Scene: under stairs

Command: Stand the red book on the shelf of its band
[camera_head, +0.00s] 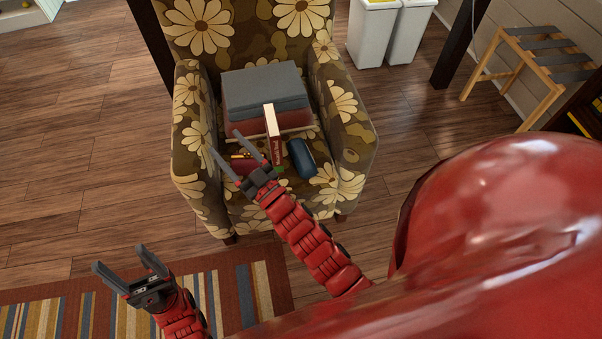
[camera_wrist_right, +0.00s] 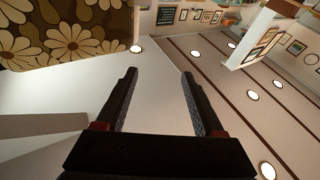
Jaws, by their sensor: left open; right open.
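A red book (camera_head: 276,150) with pale lettering on its spine and pale page edges is on the flowered armchair seat, apparently upright against the folded blankets. My right gripper (camera_head: 226,142) is open, left of the book and apart from it in the head view. The right wrist view shows the open jaws (camera_wrist_right: 160,88) with nothing between them, and no book there. My left gripper (camera_head: 121,257) is open and empty at the lower left, over the floor and striped rug. I cannot pick out the shelf of the red book's band.
The armchair (camera_head: 188,110) also holds grey folded blankets (camera_head: 262,85), a dark blue case (camera_head: 301,158) right of the book and small reddish items (camera_head: 243,164) left of it. White bins (camera_head: 372,35) and a wooden rack (camera_head: 548,75) stand behind at right. Wooden floor at left is clear.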

